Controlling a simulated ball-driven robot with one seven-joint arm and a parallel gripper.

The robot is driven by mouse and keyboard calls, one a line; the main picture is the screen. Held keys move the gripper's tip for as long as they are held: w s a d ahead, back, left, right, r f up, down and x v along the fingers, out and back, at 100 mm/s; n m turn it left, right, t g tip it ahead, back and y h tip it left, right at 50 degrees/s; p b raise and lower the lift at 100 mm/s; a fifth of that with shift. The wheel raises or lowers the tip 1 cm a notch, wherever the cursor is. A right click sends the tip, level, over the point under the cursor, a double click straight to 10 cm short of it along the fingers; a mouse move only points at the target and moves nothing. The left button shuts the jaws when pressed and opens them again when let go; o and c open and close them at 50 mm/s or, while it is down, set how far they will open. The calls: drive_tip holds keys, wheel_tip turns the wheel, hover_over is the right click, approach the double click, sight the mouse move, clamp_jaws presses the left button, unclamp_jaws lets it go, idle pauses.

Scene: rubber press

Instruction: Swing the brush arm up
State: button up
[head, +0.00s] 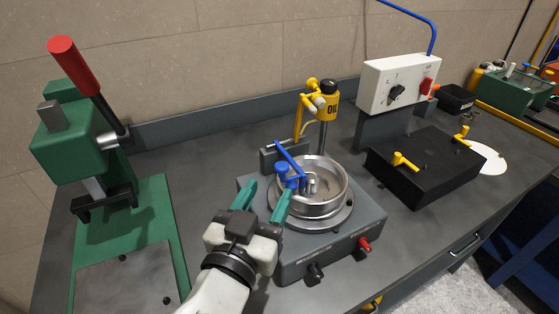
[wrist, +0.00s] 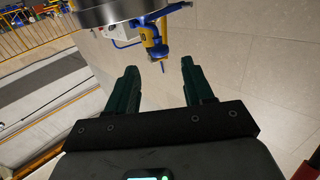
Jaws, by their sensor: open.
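The blue brush arm (head: 289,157) reaches down over the round silver bowl (head: 329,203) of the grey machine (head: 334,243), near the bowl's left rim. A blue knob (head: 283,169) sits along it. My gripper (head: 270,189) is open, with teal fingers at the bowl's left front. The right fingertip is close to the blue arm in the picture; I cannot tell whether they touch. In the wrist view, my gripper (wrist: 159,66) shows an empty gap between its fingers. A blue and yellow part (wrist: 153,42) appears beyond that gap, under a silver rim (wrist: 115,10).
A green press (head: 70,140) with a red handle stands at the left. A yellow dispenser (head: 326,103) rises behind the bowl. A white control box (head: 398,82) and a black box (head: 424,168) with yellow levers stand to the right. Black and red knobs (head: 364,244) line the machine's front.

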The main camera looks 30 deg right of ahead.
sight(279, 172)
drive_tip(key=p+x, duration=0.1)
drive_tip(key=x, duration=0.7)
drive_tip(key=shift+f+p, duration=0.1)
drive_tip(key=shift+p, duration=0.3)
drive_tip(key=shift+c, duration=0.4)
clamp_jaws()
